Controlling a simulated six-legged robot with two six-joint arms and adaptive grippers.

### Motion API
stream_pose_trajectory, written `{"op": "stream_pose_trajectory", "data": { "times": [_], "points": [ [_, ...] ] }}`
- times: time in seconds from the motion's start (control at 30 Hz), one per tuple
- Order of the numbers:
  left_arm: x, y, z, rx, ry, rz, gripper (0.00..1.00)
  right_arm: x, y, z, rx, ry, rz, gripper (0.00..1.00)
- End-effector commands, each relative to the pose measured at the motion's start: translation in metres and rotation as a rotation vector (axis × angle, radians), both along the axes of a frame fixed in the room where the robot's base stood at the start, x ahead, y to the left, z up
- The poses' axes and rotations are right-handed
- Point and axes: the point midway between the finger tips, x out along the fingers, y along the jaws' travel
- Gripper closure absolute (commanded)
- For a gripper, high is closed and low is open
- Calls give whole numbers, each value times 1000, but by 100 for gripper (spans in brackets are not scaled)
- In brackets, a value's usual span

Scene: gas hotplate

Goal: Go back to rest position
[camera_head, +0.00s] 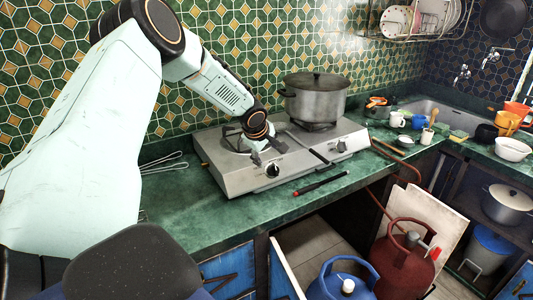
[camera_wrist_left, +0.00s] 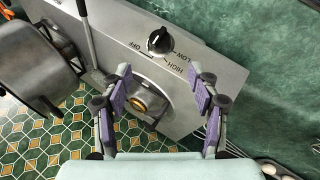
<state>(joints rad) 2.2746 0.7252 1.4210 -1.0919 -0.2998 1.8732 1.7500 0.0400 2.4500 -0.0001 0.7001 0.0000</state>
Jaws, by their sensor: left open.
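My left arm comes in from the left in the head view. Its gripper (camera_head: 264,146) is over the left burner of the silver gas hotplate (camera_head: 240,180). In the wrist view my left gripper (camera_wrist_left: 164,76) is open, with its purple-padded fingers apart and nothing between them. The left burner (camera_wrist_left: 150,100) shows between and below the fingers. The black left knob (camera_wrist_left: 160,41) lies beyond the fingertips, apart from them; it also shows in the head view (camera_head: 272,170). My right gripper is not in view.
A lidded pot (camera_head: 316,102) stands on the right burner. A red and black stick-like tool (camera_head: 320,184) lies on the green counter (camera_head: 190,212) in front. A wire whisk (camera_head: 163,164) lies left. Gas cylinders, blue (camera_head: 342,284) and red (camera_head: 402,262), stand below. The tiled wall is close behind.

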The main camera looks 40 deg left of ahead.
Motion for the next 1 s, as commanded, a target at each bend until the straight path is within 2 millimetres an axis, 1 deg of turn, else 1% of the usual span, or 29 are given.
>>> {"op": "stream_pose_trajectory", "data": {
  "times": [0.37,0.47,0.53,0.57,0.67,0.77,0.8,0.87,0.9,0.97,1.0],
  "points": [
    [0,0,0,5,2,-9,39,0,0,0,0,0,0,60],
    [3,-1,1,41,3,-79,39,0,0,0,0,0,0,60],
    [10,-5,4,77,-16,-168,39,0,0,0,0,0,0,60],
    [12,-11,4,86,-24,-216,39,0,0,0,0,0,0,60],
    [14,-41,-3,107,-59,-374,39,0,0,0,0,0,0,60],
    [12,-81,-15,133,-92,-533,39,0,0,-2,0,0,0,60],
    [9,-98,-23,147,-101,-594,39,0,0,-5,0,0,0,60],
    [2,-126,-41,166,-107,-685,39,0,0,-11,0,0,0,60],
    [-5,-144,-54,180,-110,-741,39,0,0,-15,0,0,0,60],
    [-20,-171,-77,202,-105,-827,39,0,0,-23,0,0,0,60],
    [-32,-188,-94,218,-97,-879,39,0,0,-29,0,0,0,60]
  ]
}}
